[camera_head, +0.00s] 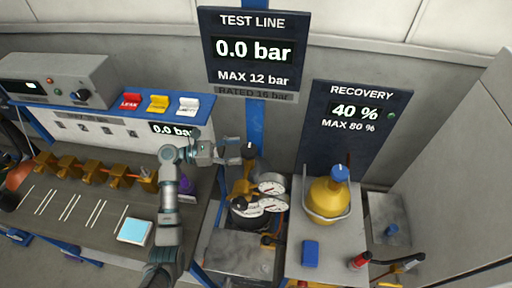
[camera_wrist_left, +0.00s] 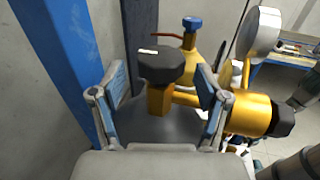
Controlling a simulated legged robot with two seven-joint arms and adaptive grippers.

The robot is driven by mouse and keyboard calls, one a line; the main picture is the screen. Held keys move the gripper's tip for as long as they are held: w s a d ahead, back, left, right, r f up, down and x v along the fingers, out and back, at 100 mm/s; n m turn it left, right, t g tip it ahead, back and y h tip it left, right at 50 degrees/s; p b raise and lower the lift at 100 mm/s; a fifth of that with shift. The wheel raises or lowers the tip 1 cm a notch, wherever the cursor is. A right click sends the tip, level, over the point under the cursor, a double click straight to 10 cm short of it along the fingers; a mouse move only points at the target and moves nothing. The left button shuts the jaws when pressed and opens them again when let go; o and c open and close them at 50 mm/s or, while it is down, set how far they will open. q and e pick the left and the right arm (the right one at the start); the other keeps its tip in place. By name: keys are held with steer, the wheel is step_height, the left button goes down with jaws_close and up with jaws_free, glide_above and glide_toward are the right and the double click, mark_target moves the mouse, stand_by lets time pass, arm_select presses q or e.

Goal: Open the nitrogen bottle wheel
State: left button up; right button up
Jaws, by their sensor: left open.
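The nitrogen bottle wheel appears to be the dark faceted knob with a small white mark (camera_wrist_left: 162,66), on top of a brass valve stem (camera_wrist_left: 159,100). It also shows in the head view as a small black knob (camera_head: 248,150). My left gripper (camera_head: 238,151) comes in from the left at the height of the knob. It is open and empty. In the left wrist view its two fingers stand to the left and right of the knob, apart from it. Whether the fingertips reach its depth I cannot tell. My right gripper is not in view.
A brass regulator (camera_wrist_left: 248,115) with round gauges (camera_head: 271,184) sits close right of the knob. A blue post (camera_wrist_left: 62,60) stands at the left in the wrist view. A yellow recovery bottle (camera_head: 328,198) stands further right. The workbench (camera_head: 100,208) with tools lies left.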

mark_target(253, 145)
arm_select(q)
steer(key=d, duration=0.7)
steer(key=shift+w, duration=0.2)
steer(key=shift+c, duration=0.3)
